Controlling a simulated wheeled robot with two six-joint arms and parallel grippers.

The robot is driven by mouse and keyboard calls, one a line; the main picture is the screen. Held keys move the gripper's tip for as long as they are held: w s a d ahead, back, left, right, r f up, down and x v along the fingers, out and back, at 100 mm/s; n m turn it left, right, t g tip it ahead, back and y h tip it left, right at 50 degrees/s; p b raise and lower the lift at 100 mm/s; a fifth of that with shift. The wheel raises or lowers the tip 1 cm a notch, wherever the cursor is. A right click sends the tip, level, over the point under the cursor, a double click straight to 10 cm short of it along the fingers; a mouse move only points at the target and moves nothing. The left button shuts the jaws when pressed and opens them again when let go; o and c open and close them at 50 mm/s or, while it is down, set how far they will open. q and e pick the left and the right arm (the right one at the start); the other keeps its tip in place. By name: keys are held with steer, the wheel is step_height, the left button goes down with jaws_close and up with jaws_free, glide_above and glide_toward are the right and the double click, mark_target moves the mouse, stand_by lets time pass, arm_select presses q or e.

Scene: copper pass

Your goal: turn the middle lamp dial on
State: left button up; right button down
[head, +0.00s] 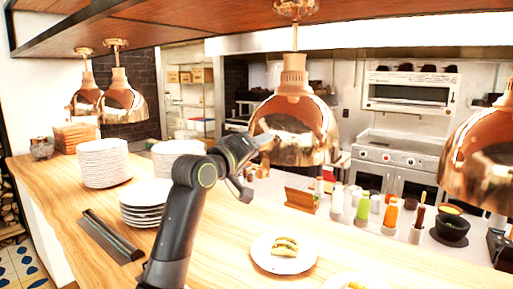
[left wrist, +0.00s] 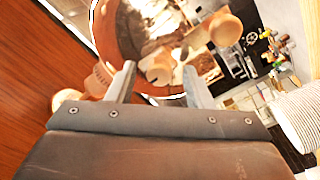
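The middle copper lamp (head: 310,128) hangs over the counter in the head view. My left gripper (head: 264,141) is at the left side of its shade. In the left wrist view the shiny shade (left wrist: 120,35) fills the upper middle. My left gripper (left wrist: 158,82) has its two fingers apart. My right gripper is not in view.
Other copper lamps hang at left (head: 121,100) and right (head: 485,150). Plate stacks (head: 104,165) stand on the wooden counter (head: 205,230) beside my left arm. A plate with food (head: 262,262) lies in front. Sauce bottles (head: 363,208) stand behind the counter.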

arm_select(q)
steer(key=b+v, duration=0.5)
steer(key=v, duration=1.2)
steer(key=shift+s, duration=0.2)
steer(key=shift+a+f, duration=0.15)
steer(key=shift+f, duration=0.05)
